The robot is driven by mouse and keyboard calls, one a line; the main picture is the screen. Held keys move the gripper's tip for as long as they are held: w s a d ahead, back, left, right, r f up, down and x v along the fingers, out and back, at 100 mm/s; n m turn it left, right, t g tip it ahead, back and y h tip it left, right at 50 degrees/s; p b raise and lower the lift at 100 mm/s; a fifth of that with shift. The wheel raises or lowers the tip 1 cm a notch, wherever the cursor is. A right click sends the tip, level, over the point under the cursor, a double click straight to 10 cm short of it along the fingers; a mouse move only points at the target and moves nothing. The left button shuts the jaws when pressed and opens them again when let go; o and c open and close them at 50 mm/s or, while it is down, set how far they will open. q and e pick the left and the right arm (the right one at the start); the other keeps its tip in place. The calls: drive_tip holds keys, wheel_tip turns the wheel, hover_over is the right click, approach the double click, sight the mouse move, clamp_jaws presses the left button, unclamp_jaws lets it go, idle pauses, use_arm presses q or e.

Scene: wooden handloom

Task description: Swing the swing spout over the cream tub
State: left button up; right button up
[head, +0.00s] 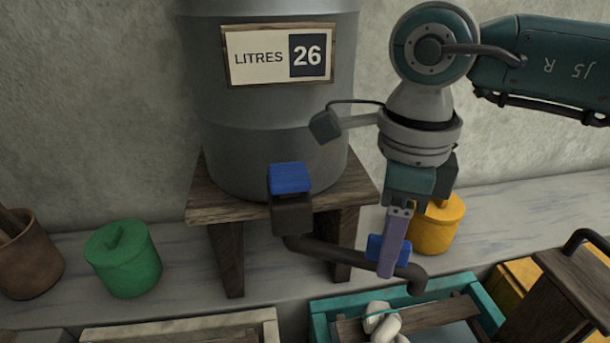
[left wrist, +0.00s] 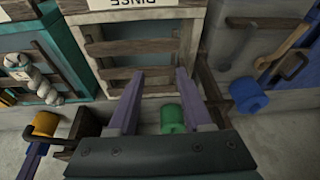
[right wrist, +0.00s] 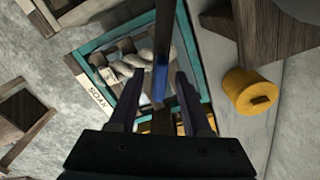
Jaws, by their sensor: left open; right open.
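The swing spout (head: 332,254) is a dark pipe running right from a tap below a metal barrel. Its bent end hangs over the teal tub (head: 319,314). A blue grip (head: 374,247) sits on the spout; in the right wrist view the grip (right wrist: 160,82) shows between my fingers. My right gripper (head: 392,262) is open at the grip; whether it touches is unclear. The cream tub (head: 180,331) is at the bottom, left of the teal tub, partly cut off. It also shows in the left wrist view (left wrist: 193,45). My left gripper (left wrist: 155,98) is open and empty, facing the cream tub.
The barrel (head: 279,110) reads "LITRES 26" and stands on a wooden stand (head: 228,205). A blue-topped tap (head: 290,180) is at its front. A green pot (head: 124,258) and a yellow pot (head: 437,222) stand on the ledge. A wooden piece (head: 570,285) is at the right.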

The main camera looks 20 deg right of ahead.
clamp_jaws()
idle(1.3)
